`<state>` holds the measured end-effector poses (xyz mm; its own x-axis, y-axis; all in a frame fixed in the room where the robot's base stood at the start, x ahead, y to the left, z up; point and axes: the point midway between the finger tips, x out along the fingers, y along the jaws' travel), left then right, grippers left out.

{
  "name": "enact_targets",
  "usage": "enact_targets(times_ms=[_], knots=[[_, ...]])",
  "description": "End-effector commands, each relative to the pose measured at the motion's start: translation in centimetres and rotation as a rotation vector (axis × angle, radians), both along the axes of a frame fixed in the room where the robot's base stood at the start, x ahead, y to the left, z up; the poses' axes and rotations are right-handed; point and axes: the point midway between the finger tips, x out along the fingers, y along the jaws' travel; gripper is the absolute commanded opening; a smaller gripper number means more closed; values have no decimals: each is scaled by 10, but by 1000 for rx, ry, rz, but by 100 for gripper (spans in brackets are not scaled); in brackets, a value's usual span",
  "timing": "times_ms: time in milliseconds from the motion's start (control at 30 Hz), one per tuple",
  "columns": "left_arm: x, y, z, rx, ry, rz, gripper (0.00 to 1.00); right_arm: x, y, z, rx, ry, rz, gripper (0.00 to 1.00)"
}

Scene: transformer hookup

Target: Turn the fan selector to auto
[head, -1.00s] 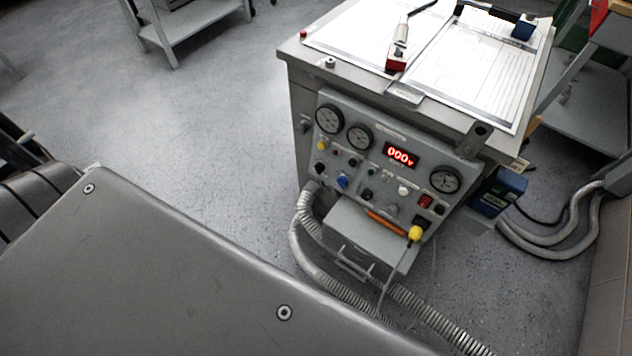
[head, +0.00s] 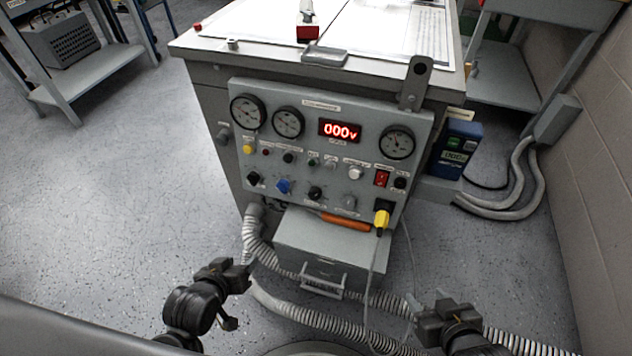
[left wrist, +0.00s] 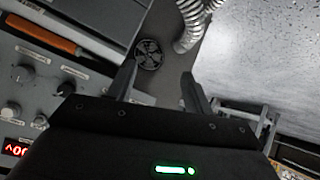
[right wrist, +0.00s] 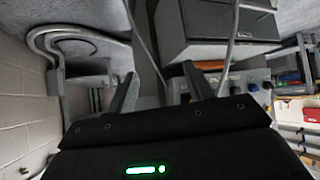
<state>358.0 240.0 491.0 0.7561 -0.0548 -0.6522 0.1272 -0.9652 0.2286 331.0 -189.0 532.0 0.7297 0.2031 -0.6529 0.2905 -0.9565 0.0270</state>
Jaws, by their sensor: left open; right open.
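The grey control panel (head: 330,150) on the front of the cabinet carries three dials, a red "000v" display (head: 339,131) and rows of knobs. The labels are too small to read, so I cannot tell which is the fan selector. My left gripper (head: 232,292) is open and empty, below and left of the panel. In the left wrist view, knobs (left wrist: 22,73) lie left of its fingers (left wrist: 158,78). My right gripper (head: 446,318) is open and empty, below and right of the panel.
A grey drawer box (head: 325,245), an orange handle (head: 346,222) and a yellow plug (head: 381,219) with a hanging cable sit below the knobs. Ribbed hoses (head: 300,313) cross the floor in front.

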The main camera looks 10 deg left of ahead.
Motion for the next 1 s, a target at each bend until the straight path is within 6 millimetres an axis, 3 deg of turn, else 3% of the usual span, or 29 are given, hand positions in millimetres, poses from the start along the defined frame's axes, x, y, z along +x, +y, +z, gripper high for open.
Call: enact_targets(times_ms=[200,400,567,767,1000], knots=[[48,5,35,-218,-340,162,51,27,40,64,119,-339,95,52],[68,12,65,-389,-585,240,51,31,65,114,223,-577,163,52],[72,15,77,-452,-674,258,51,30,73,132,262,-660,184,52],[74,16,79,-464,-692,260,51,29,75,136,272,-679,189,52],[104,17,78,-462,-692,260,51,26,82,149,313,-761,212,52]])
